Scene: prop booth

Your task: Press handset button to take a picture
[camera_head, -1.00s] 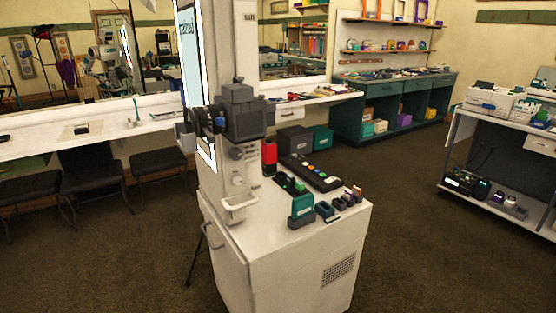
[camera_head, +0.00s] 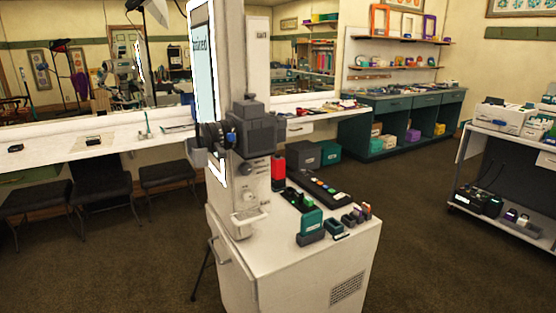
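A black camera (camera_head: 250,130) with its lens facing left is mounted on the white booth column. On the white cabinet top (camera_head: 342,247) lies a long black strip (camera_head: 319,185) with a row of small coloured buttons. A smaller dark piece with green parts (camera_head: 298,199) lies in front of it. I cannot tell which of these is the handset. A red block (camera_head: 278,165) stands against the column, and a teal block (camera_head: 311,222) stands near the cabinet's front edge. Neither of my grippers shows in this view.
A tall screen (camera_head: 203,65) is on the column's left side. A long white counter (camera_head: 110,142) with stools (camera_head: 100,190) runs along the mirrored wall. A white cart (camera_head: 463,160) stands at the right. Carpet is open between the cart and the cabinet.

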